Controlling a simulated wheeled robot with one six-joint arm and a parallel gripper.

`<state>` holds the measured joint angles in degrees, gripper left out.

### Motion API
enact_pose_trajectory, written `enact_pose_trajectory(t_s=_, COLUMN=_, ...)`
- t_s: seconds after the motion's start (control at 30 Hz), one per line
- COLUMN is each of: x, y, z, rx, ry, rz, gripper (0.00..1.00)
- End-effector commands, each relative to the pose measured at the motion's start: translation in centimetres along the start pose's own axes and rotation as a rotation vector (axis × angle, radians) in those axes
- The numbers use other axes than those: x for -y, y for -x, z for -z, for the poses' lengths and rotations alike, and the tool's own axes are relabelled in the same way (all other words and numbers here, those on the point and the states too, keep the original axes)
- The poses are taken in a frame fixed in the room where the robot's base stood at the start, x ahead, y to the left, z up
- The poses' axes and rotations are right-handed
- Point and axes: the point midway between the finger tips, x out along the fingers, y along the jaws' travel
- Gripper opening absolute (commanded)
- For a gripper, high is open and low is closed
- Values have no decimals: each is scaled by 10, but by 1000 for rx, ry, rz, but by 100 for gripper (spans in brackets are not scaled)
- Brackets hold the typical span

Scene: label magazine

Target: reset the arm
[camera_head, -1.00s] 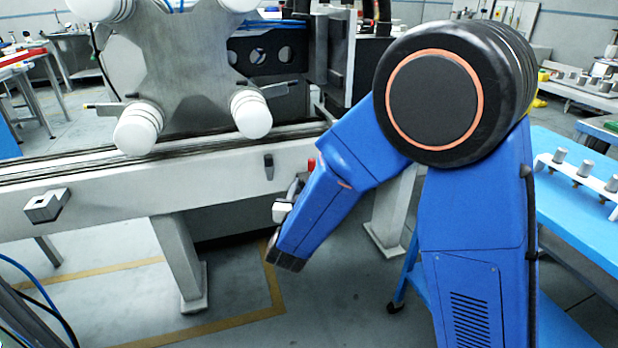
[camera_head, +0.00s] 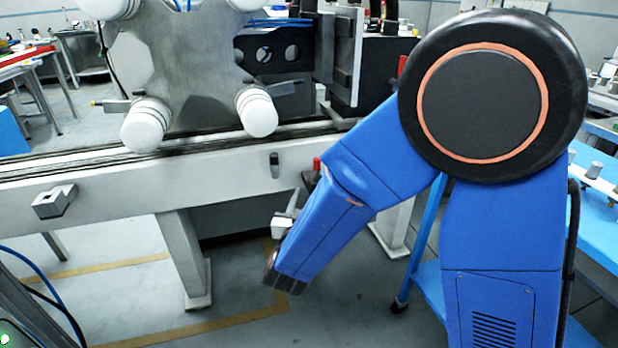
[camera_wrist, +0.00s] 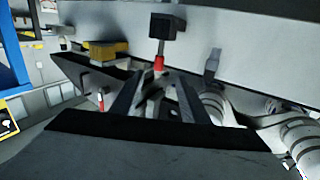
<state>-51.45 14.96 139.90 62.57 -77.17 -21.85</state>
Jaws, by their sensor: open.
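My blue arm (camera_head: 335,215) is bent in the head view, with its forearm pointing down and left in front of the machine's rail. My gripper (camera_wrist: 158,98) shows in the wrist view as two grey fingers, open, with no object clearly seen between them. In the head view the arm's dark lower end hangs above the floor; the fingers cannot be made out there. A dark knob with a red collar (camera_wrist: 158,62) appears beyond the fingers in the wrist view; I cannot tell the distance between them.
A grey machine plate with white rollers (camera_head: 256,112) stands above a long pale rail (camera_head: 110,205) at the left. A blue cart (camera_head: 598,240) is at the right, partly behind my arm. Open floor (camera_head: 235,318) lies below the rail.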

Motion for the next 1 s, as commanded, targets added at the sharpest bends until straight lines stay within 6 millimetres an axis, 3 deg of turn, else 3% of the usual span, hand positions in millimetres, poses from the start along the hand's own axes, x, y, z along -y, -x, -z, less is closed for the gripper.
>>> enact_pose_trajectory(t_s=0.3, x=-21, y=-26, z=26, rx=171, ry=-123, rz=140, gripper=41)
enact_pose_trajectory(t_s=0.47, x=-38, y=-26, z=42, rx=275, ry=-167, rz=231, gripper=41)
enact_pose_trajectory(t_s=0.77, x=-84, y=2, z=65, rx=463, ry=-175, rz=366, gripper=41)
enact_pose_trajectory(t_s=1.0, x=-137, y=46, z=72, rx=620, ry=-124, rz=414, gripper=41)
